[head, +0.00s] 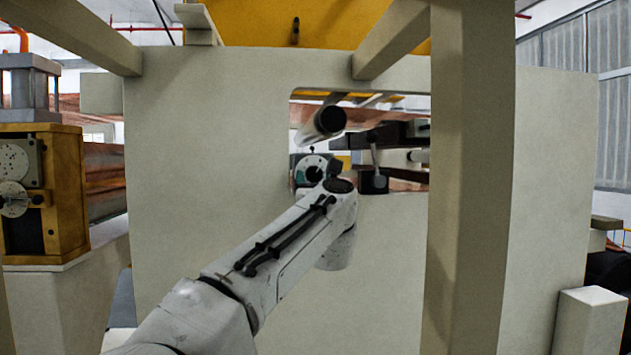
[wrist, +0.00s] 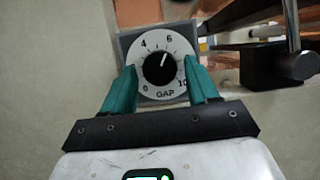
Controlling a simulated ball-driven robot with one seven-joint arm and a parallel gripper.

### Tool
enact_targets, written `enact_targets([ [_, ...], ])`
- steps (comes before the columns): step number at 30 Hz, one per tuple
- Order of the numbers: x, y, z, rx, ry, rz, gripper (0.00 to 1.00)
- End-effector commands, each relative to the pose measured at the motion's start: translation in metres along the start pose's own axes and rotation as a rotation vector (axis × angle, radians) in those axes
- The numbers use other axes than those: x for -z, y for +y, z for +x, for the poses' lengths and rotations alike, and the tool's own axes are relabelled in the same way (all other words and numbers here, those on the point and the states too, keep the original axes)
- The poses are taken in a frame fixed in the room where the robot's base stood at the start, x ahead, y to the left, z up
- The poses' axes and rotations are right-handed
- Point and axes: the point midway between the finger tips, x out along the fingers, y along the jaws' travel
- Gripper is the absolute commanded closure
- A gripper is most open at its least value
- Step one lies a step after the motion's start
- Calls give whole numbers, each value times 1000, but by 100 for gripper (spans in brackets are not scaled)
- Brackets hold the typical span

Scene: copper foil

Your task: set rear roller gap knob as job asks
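The gap knob (wrist: 159,70) is a round black knob with a white pointer line, on a white dial (wrist: 176,92) marked "GAP". Readable numbers include 4, 6 and 10. The pointer leans slightly right of straight up, near the 6. In the head view the knob (head: 314,174) shows on its dial past the end of my arm. My gripper (wrist: 160,64) is open, with one teal finger on each side of the knob. A gap shows between each fingertip and the knob. In the head view my arm hides most of the gripper.
The dial sits on a grey plate at the left of an opening in a cream panel (head: 220,130). A black block with a metal post (wrist: 280,65) stands close on the right. A roller end (head: 330,120) is above. A cream post (head: 470,180) stands right.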

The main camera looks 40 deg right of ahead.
Motion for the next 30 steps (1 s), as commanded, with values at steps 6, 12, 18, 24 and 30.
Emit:
enact_targets([
  [6,0,0,0,0,0,0,63],
  [12,0,0,0,-1,0,0,82],
  [18,0,0,0,-2,0,-3,90],
  [24,0,0,0,-18,-1,-41,90],
  [30,1,-2,0,-61,0,-145,90],
])
